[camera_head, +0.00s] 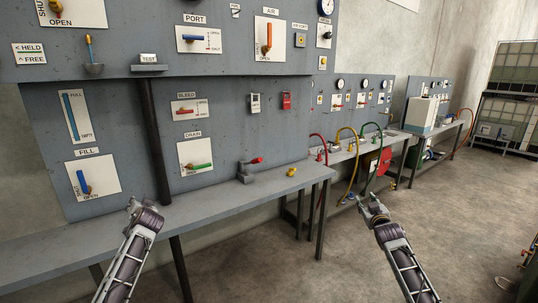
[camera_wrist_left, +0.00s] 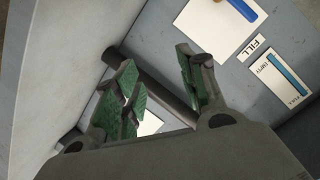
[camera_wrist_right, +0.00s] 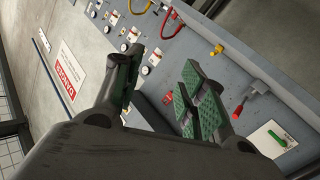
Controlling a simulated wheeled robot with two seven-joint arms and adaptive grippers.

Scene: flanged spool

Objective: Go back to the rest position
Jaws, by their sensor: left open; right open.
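My left gripper (camera_head: 146,212) is in front of the grey bench, near the foot of the dark vertical pipe (camera_head: 157,140). In the left wrist view its green-padded fingers (camera_wrist_left: 160,95) are apart with nothing between them. My right gripper (camera_head: 373,207) is over the open floor to the right of the bench's end. In the right wrist view its green-padded fingers (camera_wrist_right: 160,90) are apart and empty. No flanged spool can be made out in these views.
The grey bench (camera_head: 230,198) runs along a panel (camera_head: 240,130) with labelled valve levers. A small fitting with a red handle (camera_head: 250,168) and a yellow piece (camera_head: 292,172) are on the bench. Coloured hoses (camera_head: 352,165) hang at benches behind. Floor (camera_head: 300,260) at front right is clear.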

